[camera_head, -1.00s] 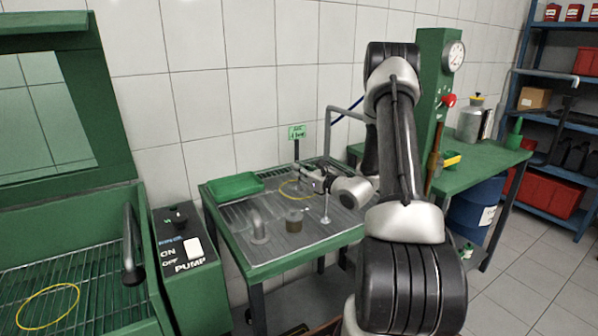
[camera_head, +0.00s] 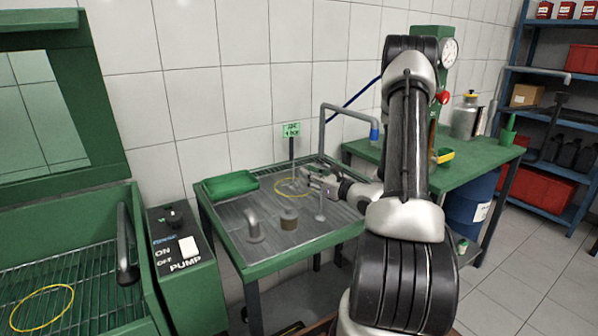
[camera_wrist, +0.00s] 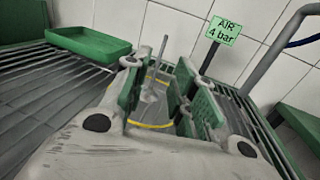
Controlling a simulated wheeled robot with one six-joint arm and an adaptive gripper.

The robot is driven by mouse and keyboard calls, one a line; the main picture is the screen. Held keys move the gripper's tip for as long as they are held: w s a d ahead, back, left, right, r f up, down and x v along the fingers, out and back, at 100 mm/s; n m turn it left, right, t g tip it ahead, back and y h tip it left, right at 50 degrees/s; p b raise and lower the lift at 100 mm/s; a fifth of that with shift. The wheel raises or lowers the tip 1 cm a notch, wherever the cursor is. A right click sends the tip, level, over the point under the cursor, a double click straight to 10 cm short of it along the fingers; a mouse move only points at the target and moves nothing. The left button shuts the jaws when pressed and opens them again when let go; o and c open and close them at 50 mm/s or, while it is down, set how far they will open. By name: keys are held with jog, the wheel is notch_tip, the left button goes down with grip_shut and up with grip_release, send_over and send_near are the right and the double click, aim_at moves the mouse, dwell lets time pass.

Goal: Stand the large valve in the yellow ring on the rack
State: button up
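The large valve stands upright on its head, its thin grey stem (camera_wrist: 161,58) pointing up in the wrist view. Its head (camera_wrist: 150,95) rests inside the yellow ring (camera_wrist: 150,125), which lies on the slatted rack. In the head view the ring (camera_head: 277,190) is partly hidden by my gripper (camera_head: 309,177). My gripper also shows in the wrist view (camera_wrist: 160,95), its two green-padded fingers spread apart. The stem is beyond the fingertips, seen through the gap, with nothing held between them.
A green tray (camera_head: 231,185) lies at the rack's back left. The air sign (camera_head: 291,130) stands behind the ring.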

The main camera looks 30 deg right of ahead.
jog(key=v, duration=0.4)
dwell(0.5)
